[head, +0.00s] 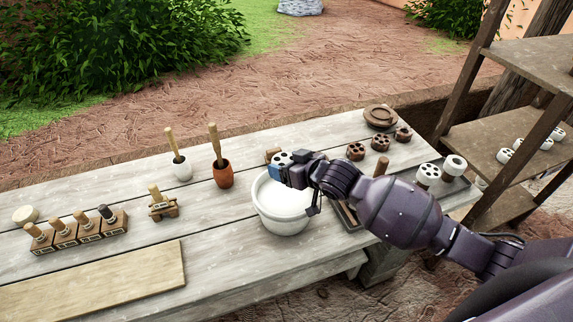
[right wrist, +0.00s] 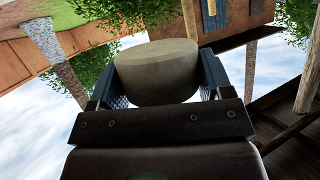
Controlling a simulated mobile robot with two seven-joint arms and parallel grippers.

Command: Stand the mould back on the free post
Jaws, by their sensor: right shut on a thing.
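My right gripper (head: 287,170) is shut on a pale mould (head: 282,157) with dark holes in its face. The mould is held above the white bucket (head: 285,212), near its back rim. In the right wrist view the mould (right wrist: 157,72) is a pale round block between the two jaws. A dark tray (head: 458,184) lies to the right, partly hidden behind my right arm. A bare wooden post (head: 381,166) rises from it. Two white moulds, one with holes (head: 428,174) and one with a single opening (head: 454,165), stand at its right end. My left gripper is out of view.
Several brown moulds, one nearest (head: 355,151), sit behind the tray near a round brown lid (head: 380,116). An orange pot (head: 223,174) and a white pot (head: 181,170) stand left of the bucket. A stamp rack (head: 78,235) and flat board (head: 95,282) lie farther left. Shelves (head: 530,62) stand at right.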

